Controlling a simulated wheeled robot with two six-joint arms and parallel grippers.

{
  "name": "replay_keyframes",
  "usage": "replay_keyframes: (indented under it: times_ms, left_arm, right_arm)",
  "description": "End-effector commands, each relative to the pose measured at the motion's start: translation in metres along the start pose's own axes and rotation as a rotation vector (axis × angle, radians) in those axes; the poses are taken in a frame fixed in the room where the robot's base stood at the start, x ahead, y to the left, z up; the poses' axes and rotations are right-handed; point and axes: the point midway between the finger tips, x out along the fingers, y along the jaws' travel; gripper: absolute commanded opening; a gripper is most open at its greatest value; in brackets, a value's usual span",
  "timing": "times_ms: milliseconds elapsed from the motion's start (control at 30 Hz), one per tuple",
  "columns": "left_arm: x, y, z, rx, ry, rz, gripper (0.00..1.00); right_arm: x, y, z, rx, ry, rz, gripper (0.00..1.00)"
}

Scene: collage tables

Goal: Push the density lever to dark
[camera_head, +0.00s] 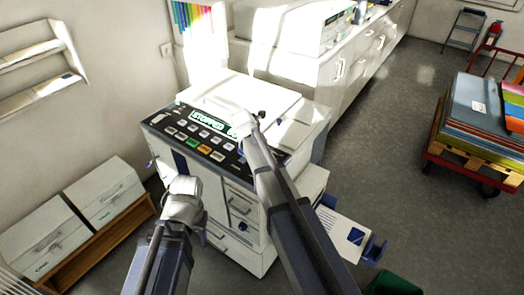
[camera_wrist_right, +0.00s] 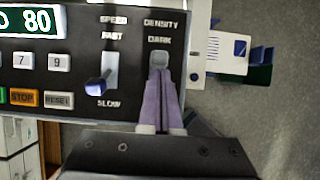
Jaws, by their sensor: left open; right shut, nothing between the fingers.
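The black control panel (camera_head: 207,138) is on top of a white machine. In the head view, my right gripper (camera_head: 243,122) is over the panel's right end. My left gripper (camera_head: 183,190) is open and empty in front of the machine.
The speed lever (camera_wrist_right: 97,84), with a blue knob, is left of the fingers. Stop and reset buttons (camera_wrist_right: 58,99) are further left. A tray with paper (camera_head: 343,232) sticks out at the machine's right. A loaded cart (camera_head: 470,165) stands on the far-right floor.

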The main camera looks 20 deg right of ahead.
Motion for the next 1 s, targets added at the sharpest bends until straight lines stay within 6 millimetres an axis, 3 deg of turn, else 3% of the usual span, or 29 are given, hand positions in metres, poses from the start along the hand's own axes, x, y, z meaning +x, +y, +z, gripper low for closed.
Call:
replay_keyframes:
  times_ms: [167,300,700,1000]
  left_arm:
    - [-0.006,-0.001,0.0,0.0,0.0,0.0,0.5]
    - [-0.016,-0.002,0.001,0.0,0.0,0.0,0.5]
    - [-0.078,-0.007,0.005,-0.013,0.0,0.002,0.5]
    - [-0.099,-0.009,0.006,-0.014,-0.001,0.003,0.5]
  right_arm:
    - [-0.011,-0.001,-0.009,0.0,0.0,0.0,0.0]
    - [-0.032,-0.002,-0.028,0.001,0.0,-0.002,0.0]
    - [-0.101,0.0,-0.025,0.004,0.0,-0.002,0.0]
    - [-0.126,0.0,-0.027,0.004,0.0,-0.003,0.0]
